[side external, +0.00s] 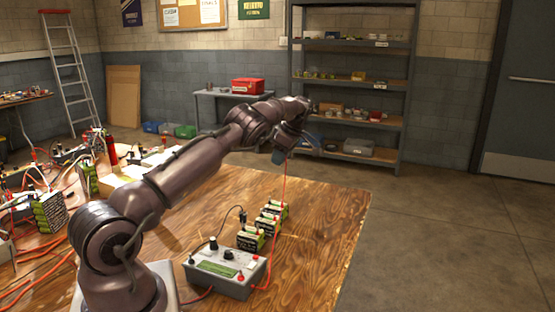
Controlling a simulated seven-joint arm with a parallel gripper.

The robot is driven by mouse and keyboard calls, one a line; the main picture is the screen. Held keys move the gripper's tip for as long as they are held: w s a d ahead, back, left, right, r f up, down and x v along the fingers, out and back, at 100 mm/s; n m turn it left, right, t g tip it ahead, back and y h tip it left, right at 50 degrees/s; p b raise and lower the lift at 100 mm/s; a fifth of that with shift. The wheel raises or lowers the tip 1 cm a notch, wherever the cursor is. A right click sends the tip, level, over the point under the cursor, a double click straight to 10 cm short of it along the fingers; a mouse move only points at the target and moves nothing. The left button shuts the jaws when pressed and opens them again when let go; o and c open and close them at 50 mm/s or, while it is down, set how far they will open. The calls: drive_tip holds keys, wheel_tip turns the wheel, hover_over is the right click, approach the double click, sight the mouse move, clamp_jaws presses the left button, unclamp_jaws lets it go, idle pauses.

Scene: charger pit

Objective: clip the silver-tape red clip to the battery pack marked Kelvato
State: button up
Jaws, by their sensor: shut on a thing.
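My gripper (281,157) is raised above the far right part of the wooden table. A red lead (284,195) hangs from its tip down to the grey charger box (228,272) at the front. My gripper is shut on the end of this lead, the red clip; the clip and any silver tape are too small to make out. Green-and-black battery packs stand in a row behind the charger: a near one (250,240), a middle one (268,221) and a far one (276,208). I cannot read which is marked Kelvato. A black lead (243,215) reaches toward the near pack.
The left of the wooden table (325,215) is crowded with red cables (30,245), another battery pack (48,212) and other gear. The table's right part is clear to its edge. A metal shelf (352,85) and a side table with a red box (247,86) stand behind.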

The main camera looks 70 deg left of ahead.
drive_tip(key=shift+f, duration=2.8)
drive_tip(key=shift+f, duration=3.45)
drive_tip(key=shift+w+f, duration=0.1)
drive_tip(key=shift+f, duration=0.15)
drive_tip(key=o, duration=0.8)
drive_tip(key=shift+o, duration=1.1)
